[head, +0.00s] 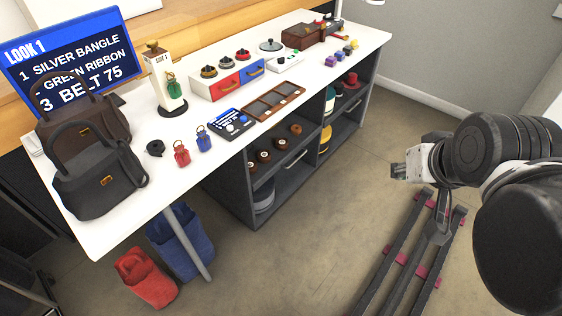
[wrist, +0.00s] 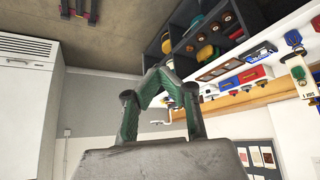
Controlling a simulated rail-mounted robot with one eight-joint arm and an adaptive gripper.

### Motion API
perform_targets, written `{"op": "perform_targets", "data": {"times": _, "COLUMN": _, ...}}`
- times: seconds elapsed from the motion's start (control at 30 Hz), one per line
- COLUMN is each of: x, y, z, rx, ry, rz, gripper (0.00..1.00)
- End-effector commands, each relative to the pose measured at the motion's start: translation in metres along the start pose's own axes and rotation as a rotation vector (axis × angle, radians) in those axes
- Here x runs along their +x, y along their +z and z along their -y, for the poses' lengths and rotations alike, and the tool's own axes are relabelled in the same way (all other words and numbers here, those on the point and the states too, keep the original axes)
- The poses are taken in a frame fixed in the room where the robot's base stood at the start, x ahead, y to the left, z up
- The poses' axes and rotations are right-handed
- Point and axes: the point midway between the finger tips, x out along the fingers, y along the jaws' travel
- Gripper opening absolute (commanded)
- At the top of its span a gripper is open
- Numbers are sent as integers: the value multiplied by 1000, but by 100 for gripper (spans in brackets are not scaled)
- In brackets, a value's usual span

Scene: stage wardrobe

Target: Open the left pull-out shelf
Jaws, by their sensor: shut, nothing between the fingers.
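The left pull-out shelf (head: 284,172) is in the left bay of the dark grey cabinet under the white table in the head view. It carries several brown rolls and has a pale bar handle (head: 298,158) on its front. It looks pushed in, level with the cabinet front. My gripper (head: 394,172) is right of the cabinet in the head view, well apart from the handle, above the floor. In the wrist view its green fingers (wrist: 163,68) come together at the tips with nothing between them. The cabinet (wrist: 172,37) shows beyond them, tipped over; the handle is too small to tell there.
The right bay holds another pull-out shelf with its own handle (head: 353,106). Red (head: 146,279) and blue (head: 180,245) bags are below the table's left part. The floor (head: 318,210) before the cabinet is clear.

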Motion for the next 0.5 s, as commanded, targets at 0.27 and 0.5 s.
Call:
{"op": "perform_targets", "data": {"times": 0.27, "x": 29, "y": -56, "z": 15, "rx": -85, "ry": -36, "rz": 36, "gripper": 0}}
{"op": "perform_targets", "data": {"times": 0.5, "x": 68, "y": -105, "z": 33, "rx": -167, "ry": -73, "rz": 68, "gripper": 0}}
